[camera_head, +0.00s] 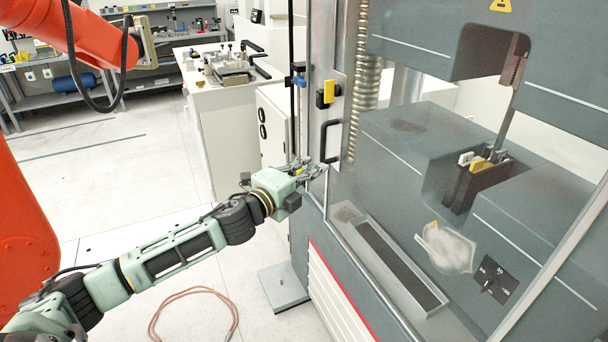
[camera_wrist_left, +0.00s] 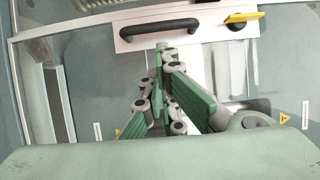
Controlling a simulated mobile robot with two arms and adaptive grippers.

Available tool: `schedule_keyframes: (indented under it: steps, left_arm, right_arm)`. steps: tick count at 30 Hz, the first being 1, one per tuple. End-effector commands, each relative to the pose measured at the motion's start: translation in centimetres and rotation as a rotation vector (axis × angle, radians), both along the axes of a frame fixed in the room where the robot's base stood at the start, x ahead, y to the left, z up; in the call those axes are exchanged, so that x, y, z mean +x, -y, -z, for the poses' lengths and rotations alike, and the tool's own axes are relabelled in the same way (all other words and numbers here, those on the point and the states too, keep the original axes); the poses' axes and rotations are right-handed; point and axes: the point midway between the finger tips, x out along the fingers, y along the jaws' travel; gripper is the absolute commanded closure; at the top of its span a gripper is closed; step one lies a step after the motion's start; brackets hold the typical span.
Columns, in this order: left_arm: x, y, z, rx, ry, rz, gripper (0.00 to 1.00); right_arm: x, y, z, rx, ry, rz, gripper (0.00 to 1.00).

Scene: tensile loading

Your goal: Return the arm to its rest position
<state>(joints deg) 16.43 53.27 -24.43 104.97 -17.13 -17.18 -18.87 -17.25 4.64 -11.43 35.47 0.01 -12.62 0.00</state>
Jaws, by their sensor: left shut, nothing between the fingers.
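My left arm comes in from the lower left of the head view and reaches to the testing machine's door edge. My left gripper (camera_head: 318,171) is shut and empty, just below and left of the black door handle (camera_head: 330,141). In the left wrist view the gripper fingers (camera_wrist_left: 165,50) show their green pads, and the handle (camera_wrist_left: 159,28) lies beyond the fingertips. I cannot tell whether the fingertips touch the door. My right gripper is not in view.
The large grey testing machine (camera_head: 400,140) with its clear door fills the right side. A yellow-black latch (camera_head: 326,94) sits above the handle. A white bench (camera_head: 222,125) stands behind. An orange robot arm (camera_head: 22,215) is at far left. A cable loop (camera_head: 194,312) lies on the open floor.

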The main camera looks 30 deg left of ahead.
Motion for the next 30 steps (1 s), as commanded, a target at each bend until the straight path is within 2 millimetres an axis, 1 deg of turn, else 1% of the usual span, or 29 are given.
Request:
schedule_keyframes:
  steps: [1, 3, 9, 16, 17, 19, 20, 23, 24, 26, 27, 29, 30]
  left_arm:
    - [-0.9, 0.0, 0.1, 0.003, -0.002, 0.001, 1.0]
    - [-1.7, -0.2, 0.1, 0.003, -0.002, -0.001, 1.0]
    - [-3.1, -0.4, 0.0, 0.002, -0.002, -0.002, 1.0]
    - [-3.4, -0.5, 0.0, 0.001, -0.002, -0.003, 1.0]
    - [-3.4, -0.6, 0.3, -0.002, -0.005, -0.005, 1.0]
    - [-3.2, -1.1, 1.7, -0.022, -0.028, -0.021, 1.0]
    - [-3.0, -1.5, 2.8, -0.037, -0.044, -0.032, 1.0]
    - [-2.7, -3.4, 7.9, -0.113, -0.122, -0.09, 1.0]
    - [-2.8, -4.3, 10.6, -0.151, -0.164, -0.121, 1.0]
    - [-3.2, -5.6, 15.1, -0.211, -0.229, -0.169, 1.0]
    - [-3.6, -6.3, 18.0, -0.254, -0.273, -0.203, 1.0]
    - [-4.6, -7.2, 22.5, -0.31, -0.338, -0.252, 1.0]
    - [-5.4, -7.7, 25.4, -0.349, -0.38, -0.286, 1.0]
  right_arm:
    - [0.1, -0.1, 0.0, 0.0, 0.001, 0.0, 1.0]
    - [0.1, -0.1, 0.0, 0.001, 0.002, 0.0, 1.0]
    - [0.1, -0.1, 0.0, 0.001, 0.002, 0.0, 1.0]
    - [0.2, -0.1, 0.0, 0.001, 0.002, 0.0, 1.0]
    - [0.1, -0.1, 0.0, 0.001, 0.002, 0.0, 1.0]
    - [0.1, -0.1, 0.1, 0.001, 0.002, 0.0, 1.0]
    - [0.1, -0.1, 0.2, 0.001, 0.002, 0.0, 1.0]
    - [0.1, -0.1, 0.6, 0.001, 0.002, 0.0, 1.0]
    - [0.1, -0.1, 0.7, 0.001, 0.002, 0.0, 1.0]
    - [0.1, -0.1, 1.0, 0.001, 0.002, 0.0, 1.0]
    - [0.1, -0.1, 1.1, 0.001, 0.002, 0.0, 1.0]
    - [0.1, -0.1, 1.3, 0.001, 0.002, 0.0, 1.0]
    - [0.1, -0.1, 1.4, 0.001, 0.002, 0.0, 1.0]
